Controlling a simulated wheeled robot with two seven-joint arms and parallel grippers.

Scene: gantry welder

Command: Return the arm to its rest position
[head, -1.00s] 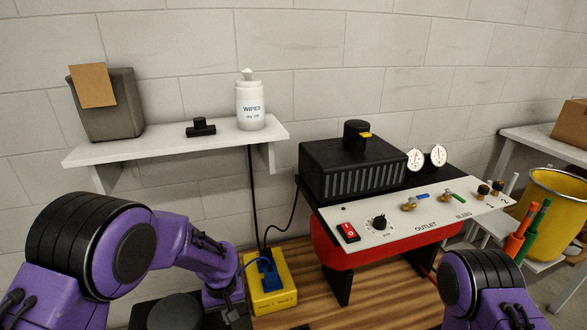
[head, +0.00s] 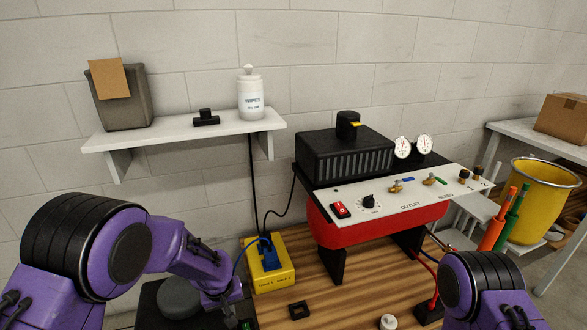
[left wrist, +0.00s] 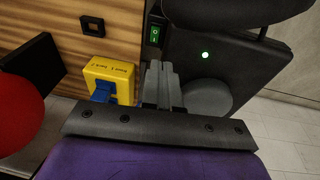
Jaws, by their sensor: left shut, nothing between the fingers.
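My left arm (head: 150,250), purple with black joints, comes in from the left and bends down toward the bench in the head view. My left gripper shows in the left wrist view (left wrist: 161,72), its grey fingers shut together with nothing between them. The fingers are over or beside a black unit (left wrist: 200,65) with a lit green switch and a green light; I cannot tell whether they touch it. A yellow box (head: 270,280) with a blue plug is close by, left of the fingers in the left wrist view (left wrist: 125,75). My right arm (head: 485,285) shows at bottom right; its gripper is out of view.
A red and black machine (head: 375,225) with a white control panel stands at the back of the wooden bench (head: 345,285). A wall shelf (head: 180,138) holds a bin and a wipes bottle. A yellow bucket (head: 535,210) stands at right. Cables hang behind the yellow box.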

